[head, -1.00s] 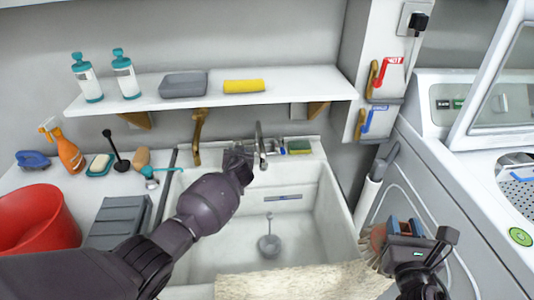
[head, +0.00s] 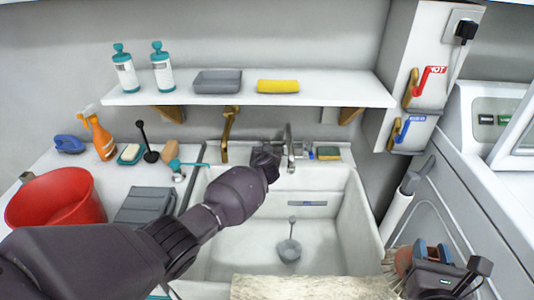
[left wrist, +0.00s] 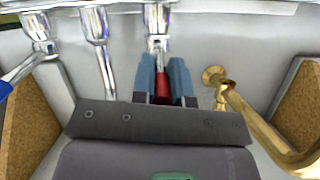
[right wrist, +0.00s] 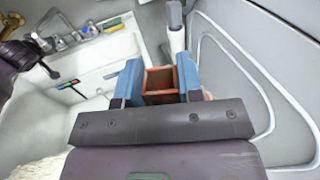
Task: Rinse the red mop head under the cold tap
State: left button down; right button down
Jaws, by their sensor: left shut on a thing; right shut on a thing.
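My left gripper (head: 266,160) is at the back wall of the sink, by the chrome tap (head: 290,150). In the left wrist view its blue fingers (left wrist: 164,75) are shut on a red tap handle (left wrist: 163,90) below a chrome fitting. My right gripper (head: 428,250) is at the sink's front right. It is shut on the red mop head (head: 404,260), a reddish-brown block with pale strands. In the right wrist view, its hollow square socket (right wrist: 160,85) sits between the fingers (right wrist: 157,72). I see no water running.
The white sink (head: 345,215) holds a grey plug or strainer (head: 289,248). A brass tap (head: 229,135) stands left of the chrome tap. A red bucket (head: 55,200) stands left; a shelf (head: 340,92) hangs above.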

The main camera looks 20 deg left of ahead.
jog(key=shift+r+p, duration=0.6)
jog(key=shift+r, duration=0.55)
pick_arm(q)
jog(key=shift+s+a+m+t+h+p, duration=0.1)
jog(key=shift+a+m+t+h+p, duration=0.1)
jog(key=shift+a+m+h, duration=0.45)
jog(key=shift+s+a+m+t+h+p, duration=0.15)
jog(key=shift+a+m+h, duration=0.2)
jog(key=shift+m+h, duration=0.6)
pick_arm(e)
jog(key=shift+r, duration=0.5)
pick_arm(q)
jog(key=shift+w, duration=0.1)
jog(key=c, duration=1.1)
grip_release()
pick_arm(e)
jog(key=shift+r, duration=0.1)
